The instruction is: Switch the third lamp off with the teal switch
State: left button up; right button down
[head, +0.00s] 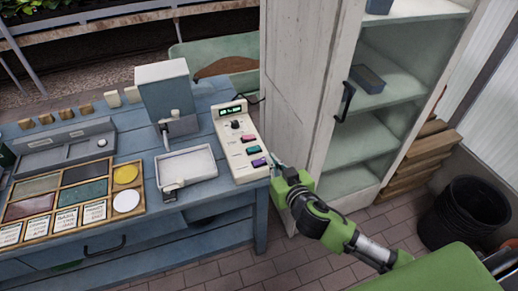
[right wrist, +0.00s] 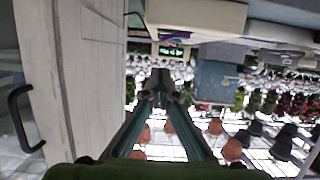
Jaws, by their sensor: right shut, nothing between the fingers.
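A cream control box (head: 239,145) stands at the right end of the blue bench in the head view. It has a lit green display (head: 232,111), a dark knob and a column of pink, teal and purple switches. The teal switch (head: 252,150) is the middle one, between the pink switch (head: 248,139) and the purple switch (head: 259,162). My right gripper (head: 276,168) is shut and empty, just right of the box's lower end. Its closed fingers (right wrist: 158,88) show in the right wrist view. My left gripper and the lamps are not clearly in view.
A white cabinet (head: 298,90) with open shelves stands close behind my right gripper. A metal tray (head: 186,166) and a grey dispenser-like box (head: 165,88) stand left of the control box. A black bucket (head: 463,212) is on the floor at right.

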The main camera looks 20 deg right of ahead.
jog(key=r, duration=0.2)
jog(key=shift+s+a+r+t, duration=0.1)
jog(key=shift+a+r+t, duration=0.2)
jog(key=shift+a+r, duration=0.1)
jog(key=shift+f, duration=0.1)
jog(key=p, duration=0.2)
send_over(259, 155)
jog(key=shift+s+f, duration=0.2)
jog(key=shift+f, duration=0.3)
jog(key=shift+s+f, duration=0.15)
jog(key=shift+f, duration=0.35)
jog(key=f, duration=0.3)
jog(key=shift+w+f, duration=0.15)
jog(key=shift+w, duration=0.2)
jog(key=shift+f, duration=0.6)
